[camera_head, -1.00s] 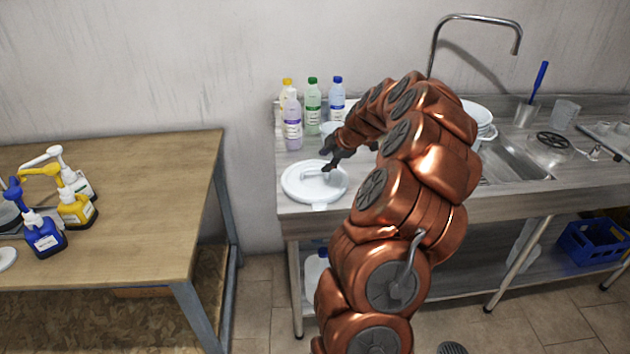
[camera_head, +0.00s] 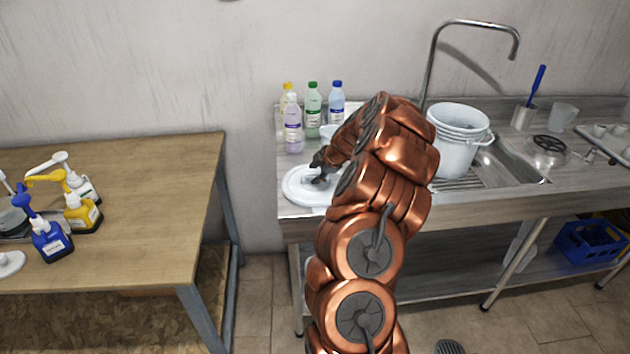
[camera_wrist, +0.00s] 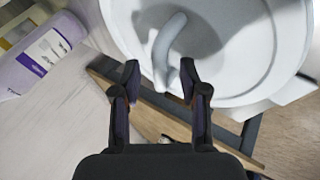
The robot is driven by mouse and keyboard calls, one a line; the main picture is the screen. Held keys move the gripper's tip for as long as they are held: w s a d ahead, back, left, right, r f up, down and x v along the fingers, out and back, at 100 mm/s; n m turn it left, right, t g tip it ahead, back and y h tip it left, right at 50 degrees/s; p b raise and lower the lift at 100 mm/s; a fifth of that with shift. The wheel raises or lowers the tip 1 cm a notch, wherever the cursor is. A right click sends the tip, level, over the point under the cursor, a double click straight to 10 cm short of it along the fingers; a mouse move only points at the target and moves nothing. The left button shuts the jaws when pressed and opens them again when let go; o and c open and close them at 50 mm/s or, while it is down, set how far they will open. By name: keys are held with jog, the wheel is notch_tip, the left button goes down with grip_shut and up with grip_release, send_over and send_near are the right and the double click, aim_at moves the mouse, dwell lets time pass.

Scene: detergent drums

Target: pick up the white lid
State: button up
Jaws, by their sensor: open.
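The white lid (camera_head: 300,191) lies at the left end of the metal counter. It is round, with a raised bar handle. In the wrist view the lid (camera_wrist: 245,65) fills the upper right, and its curved handle (camera_wrist: 167,42) reaches down towards my fingertips. My gripper (camera_head: 319,172) is over the lid at its handle, and my arm hides the lid's right part. In the wrist view my gripper (camera_wrist: 158,82) is open, with the lower end of the handle near the right fingertip. I cannot tell whether they touch.
Several bottles, one with a purple label (camera_head: 293,130), stand behind the lid; the lilac one also shows in the wrist view (camera_wrist: 45,50). White buckets (camera_head: 458,145) stand right of my arm, near the sink (camera_head: 520,165). A wooden table (camera_head: 150,200) with pump bottles is at left.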

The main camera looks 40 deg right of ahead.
jog(key=shift+w+f, duration=0.1)
jog(key=shift+c, duration=0.5)
grip_shut()
